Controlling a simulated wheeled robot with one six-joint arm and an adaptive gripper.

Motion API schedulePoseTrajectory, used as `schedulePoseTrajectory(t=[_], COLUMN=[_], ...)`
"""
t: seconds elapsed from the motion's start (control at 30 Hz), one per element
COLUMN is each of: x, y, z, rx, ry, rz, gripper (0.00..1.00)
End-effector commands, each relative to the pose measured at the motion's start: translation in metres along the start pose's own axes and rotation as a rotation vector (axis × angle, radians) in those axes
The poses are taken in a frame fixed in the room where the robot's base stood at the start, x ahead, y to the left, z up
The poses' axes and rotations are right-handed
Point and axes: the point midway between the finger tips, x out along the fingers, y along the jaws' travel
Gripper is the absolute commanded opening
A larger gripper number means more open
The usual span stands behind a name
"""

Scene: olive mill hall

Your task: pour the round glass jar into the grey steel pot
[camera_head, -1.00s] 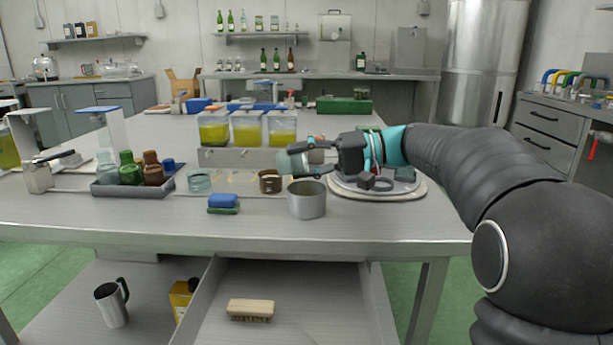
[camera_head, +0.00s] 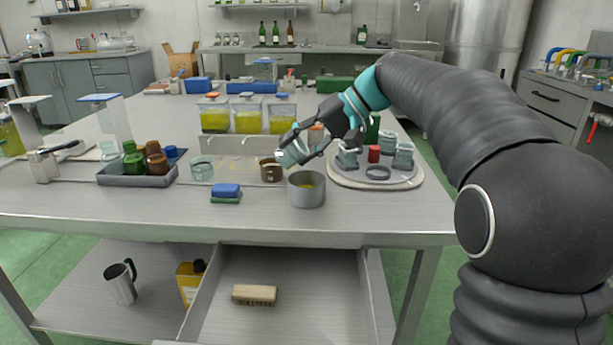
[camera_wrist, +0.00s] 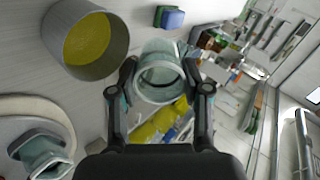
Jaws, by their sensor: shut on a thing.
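My gripper (camera_head: 306,148) is shut on the round glass jar (camera_head: 290,154), a clear greenish vessel. The jar is tilted, above and just behind the grey steel pot (camera_head: 306,195). In the wrist view the jar (camera_wrist: 160,74) sits between both fingertips (camera_wrist: 160,84) and looks clear, with no oil that I can make out in it. The pot (camera_wrist: 108,62) stands upright on the table, beside the jar in that view, apart from it. Yellow-green oil (camera_wrist: 87,40) lies in the pot. I see no stream between jar and pot.
A brown jar (camera_head: 270,170) stands close behind the pot, and a glass jar (camera_head: 202,169) farther left. A blue and green sponge (camera_head: 226,193) lies left of the pot. A round turntable (camera_head: 345,180) with small jars is at right. Oil tanks (camera_head: 248,118) stand behind.

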Motion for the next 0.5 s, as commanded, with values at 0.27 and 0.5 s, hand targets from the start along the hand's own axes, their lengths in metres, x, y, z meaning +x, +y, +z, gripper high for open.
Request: schedulePoseTrajectory(t=[0.27,0.5], x=[0.002,0.017], y=[-0.008,-0.014], z=[-0.002,-0.004], rx=[-0.004,-0.004], ry=[-0.050,-0.093], rz=[0.181,0.338], gripper=[0.10,0.10])
